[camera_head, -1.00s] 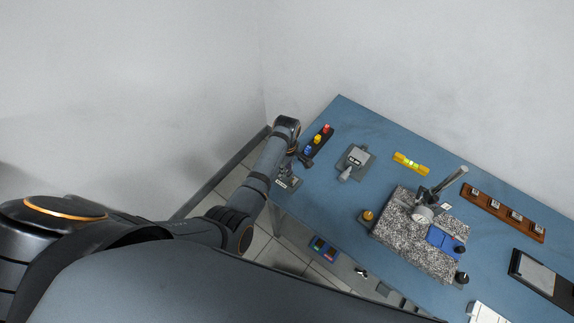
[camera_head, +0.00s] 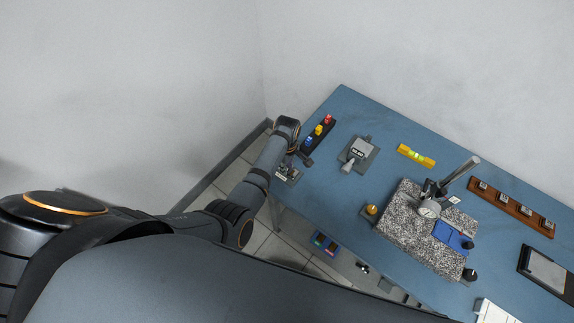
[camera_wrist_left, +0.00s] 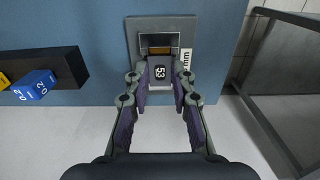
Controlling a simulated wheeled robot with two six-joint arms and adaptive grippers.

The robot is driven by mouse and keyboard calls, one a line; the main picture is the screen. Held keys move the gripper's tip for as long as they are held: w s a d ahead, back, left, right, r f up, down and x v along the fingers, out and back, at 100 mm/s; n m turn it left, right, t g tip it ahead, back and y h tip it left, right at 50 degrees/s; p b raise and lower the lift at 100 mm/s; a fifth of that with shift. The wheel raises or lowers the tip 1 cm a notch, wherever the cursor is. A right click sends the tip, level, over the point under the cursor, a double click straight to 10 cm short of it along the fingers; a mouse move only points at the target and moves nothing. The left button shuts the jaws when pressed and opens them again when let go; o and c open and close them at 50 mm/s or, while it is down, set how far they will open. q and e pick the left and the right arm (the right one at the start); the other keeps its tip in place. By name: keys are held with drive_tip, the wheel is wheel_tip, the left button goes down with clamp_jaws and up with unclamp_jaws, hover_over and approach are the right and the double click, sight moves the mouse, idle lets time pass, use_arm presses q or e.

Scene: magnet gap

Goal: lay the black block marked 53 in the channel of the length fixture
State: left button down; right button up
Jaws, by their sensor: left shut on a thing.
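My left gripper (camera_wrist_left: 162,78) is shut on the black block marked 53 (camera_wrist_left: 160,72), whose white number faces up in the left wrist view. The grey length fixture (camera_wrist_left: 142,28) is just beyond the fingertips, with a dark channel and a white label ending in "mm" on its right. The block is at the near end of the channel; I cannot tell whether it touches the fixture. In the head view the fixture (camera_head: 287,173) shows small at the table's left edge, partly behind my left arm. My right gripper is not in view.
A dark rack (camera_head: 311,147) with coloured cubes stands close beside the fixture. Further right are a granite plate (camera_head: 408,240) with a dial gauge, a yellow level (camera_head: 416,156) and a wooden rack (camera_head: 512,208).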

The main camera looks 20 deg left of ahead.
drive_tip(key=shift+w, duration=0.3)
use_arm(q)
drive_tip(key=shift+f, duration=0.15)
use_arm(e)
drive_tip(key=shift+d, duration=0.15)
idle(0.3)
use_arm(q)
drive_tip(key=c, duration=1.1)
unclamp_jaws()
drive_tip(key=shift+o, duration=0.2)
drive_tip(key=c, duration=0.5)
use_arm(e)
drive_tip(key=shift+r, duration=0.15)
